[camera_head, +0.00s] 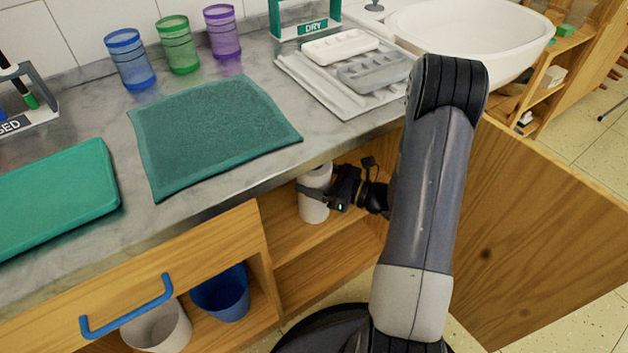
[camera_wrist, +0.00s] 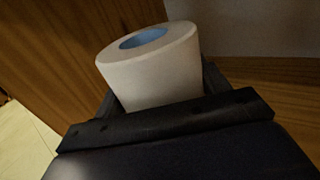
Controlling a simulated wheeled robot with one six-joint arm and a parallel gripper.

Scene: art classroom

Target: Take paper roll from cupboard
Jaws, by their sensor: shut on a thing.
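The white paper roll (camera_head: 313,205) stands roughly upright in the open wooden cupboard (camera_head: 330,250) under the counter. My gripper (camera_head: 325,193) reaches in from the right and is shut around the roll. In the wrist view the paper roll (camera_wrist: 155,65) sits between the two dark jaws, with its blue core facing up. It looks tilted there because of the camera angle. Whether its bottom touches the shelf is hard to tell. Part of the roll is hidden behind the gripper.
The open cupboard door (camera_head: 540,240) stands to the right of my arm. The counter (camera_head: 225,185) edge is just above the roll. A drawer with a blue handle (camera_head: 127,308), a white bin (camera_head: 158,328) and a blue bin (camera_head: 222,293) are at lower left. A green mat (camera_head: 210,135) lies on the counter.

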